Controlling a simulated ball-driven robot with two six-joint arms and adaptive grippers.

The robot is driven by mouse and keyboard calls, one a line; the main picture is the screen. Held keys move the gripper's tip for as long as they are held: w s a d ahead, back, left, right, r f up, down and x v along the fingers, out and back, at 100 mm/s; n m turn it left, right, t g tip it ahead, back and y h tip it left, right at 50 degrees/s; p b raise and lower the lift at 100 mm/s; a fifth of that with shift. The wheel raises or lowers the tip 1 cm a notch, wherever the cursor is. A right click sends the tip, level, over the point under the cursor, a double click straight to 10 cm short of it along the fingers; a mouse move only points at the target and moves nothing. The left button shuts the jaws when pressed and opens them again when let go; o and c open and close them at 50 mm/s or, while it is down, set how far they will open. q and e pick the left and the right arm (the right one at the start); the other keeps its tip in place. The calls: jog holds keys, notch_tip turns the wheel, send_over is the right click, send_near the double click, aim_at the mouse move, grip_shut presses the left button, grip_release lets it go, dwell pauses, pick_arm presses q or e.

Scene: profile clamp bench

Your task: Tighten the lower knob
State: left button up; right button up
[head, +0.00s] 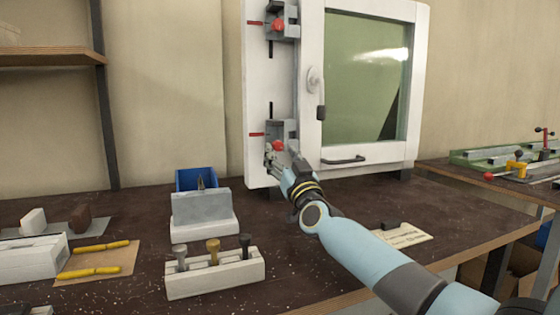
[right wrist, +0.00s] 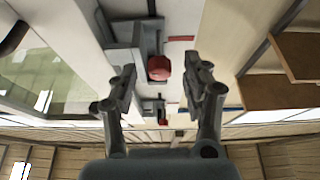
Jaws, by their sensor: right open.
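The lower knob (head: 278,146) is red and sits on a grey clamp bracket (head: 286,128) on the left post of the white framed window unit. It also shows in the right wrist view (right wrist: 159,68), between and beyond the two open fingers. My right gripper (head: 281,163) is just in front of and below the lower knob in the head view and partly covers it. In the right wrist view its fingers (right wrist: 163,85) are spread and empty. I cannot tell whether a finger touches the knob. The upper red knob (head: 278,25) is on a similar bracket above. My left gripper is not in view.
The window unit (head: 425,60) stands on the dark bench (head: 130,195). Left of my right arm are a blue bin (head: 185,178), a grey block and a white rack (head: 215,275) with several pegs. A shelf (head: 45,56) is at the left.

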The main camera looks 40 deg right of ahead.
jog(key=shift+x, duration=0.8)
jog(key=shift+r, duration=0.15)
grip_shut()
